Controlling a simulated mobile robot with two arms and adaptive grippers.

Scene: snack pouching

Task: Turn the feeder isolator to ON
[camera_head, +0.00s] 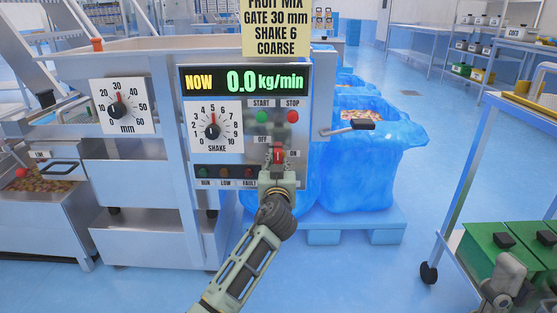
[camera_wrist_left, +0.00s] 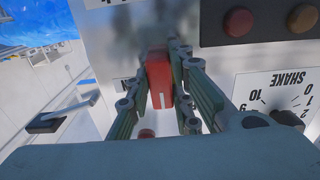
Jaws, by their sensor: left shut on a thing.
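The feeder isolator is a red handle (camera_head: 278,155) on the grey control panel, between the OFF label (camera_head: 262,139) and the ON label (camera_head: 294,153). My left gripper (camera_head: 278,165) reaches up from below and is shut on it. In the left wrist view the red handle (camera_wrist_left: 158,80) lies between the two green fingers (camera_wrist_left: 163,92), with a white line on its face. The gripper partly hides the handle in the head view, and I cannot tell its exact angle. A grey-green part that looks like my right gripper (camera_head: 506,277) shows at the lower right; its jaws are unclear.
Above the isolator are a green START button (camera_head: 261,116) and a red STOP button (camera_head: 292,117). The SHAKE dial (camera_head: 212,131) is to the left. The display (camera_head: 243,80) reads 0.0 kg/min. A lever (camera_head: 350,128) juts out right, before a blue-lined bin (camera_head: 375,165).

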